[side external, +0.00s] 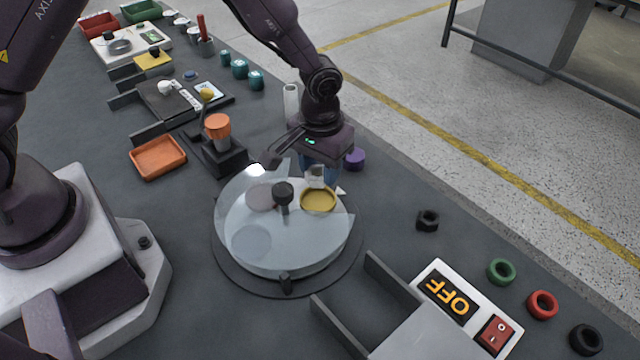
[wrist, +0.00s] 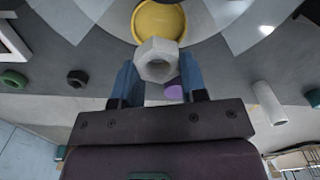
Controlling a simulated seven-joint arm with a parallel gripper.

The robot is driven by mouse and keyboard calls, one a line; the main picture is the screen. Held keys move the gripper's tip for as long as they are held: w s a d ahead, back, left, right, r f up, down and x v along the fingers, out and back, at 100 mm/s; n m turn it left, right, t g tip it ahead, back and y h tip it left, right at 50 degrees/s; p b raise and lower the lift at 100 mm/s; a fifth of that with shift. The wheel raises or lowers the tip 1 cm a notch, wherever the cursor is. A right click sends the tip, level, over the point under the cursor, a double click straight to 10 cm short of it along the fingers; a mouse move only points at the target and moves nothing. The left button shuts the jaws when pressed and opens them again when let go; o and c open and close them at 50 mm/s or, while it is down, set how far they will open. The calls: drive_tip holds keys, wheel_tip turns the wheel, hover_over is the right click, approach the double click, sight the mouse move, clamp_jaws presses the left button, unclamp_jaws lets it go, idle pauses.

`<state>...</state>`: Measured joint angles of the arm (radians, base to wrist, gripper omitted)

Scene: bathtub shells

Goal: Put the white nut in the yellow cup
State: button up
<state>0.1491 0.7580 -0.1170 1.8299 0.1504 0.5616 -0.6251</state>
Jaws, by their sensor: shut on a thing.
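The white nut (wrist: 157,45) is held between the blue fingers of my gripper (wrist: 159,78) in the wrist view. In the side external view, the nut (side external: 316,172) shows under my gripper (side external: 318,174), partly hidden by the fingers. The yellow cup (side external: 318,200) is a shallow round dish on the turntable, at the right of the dark central knob. In the wrist view, the yellow cup (wrist: 160,18) lies just beyond the nut, which overlaps its near rim in the picture. I cannot tell the exact height of the nut above it.
A clear round cover (side external: 262,222) with a wedge opening sits over the turntable (side external: 240,278); two other dishes show through it. A purple piece (side external: 355,158) stands behind my gripper. A black nut (side external: 427,221) and an OFF switch panel (side external: 462,305) are at the right.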

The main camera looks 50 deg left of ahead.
sight(319, 197)
drive_tip(key=shift+f, duration=2.2)
drive_tip(key=shift+f, duration=0.6)
drive_tip(key=o, duration=0.9)
drive_tip(key=shift+o, duration=0.4)
drive_tip(key=shift+a+f, duration=0.1)
drive_tip(key=shift+a, duration=0.15)
drive_tip(key=r, duration=1.3)
drive_tip(key=shift+d+r, duration=0.2)
drive_tip(key=shift+r, duration=0.1)
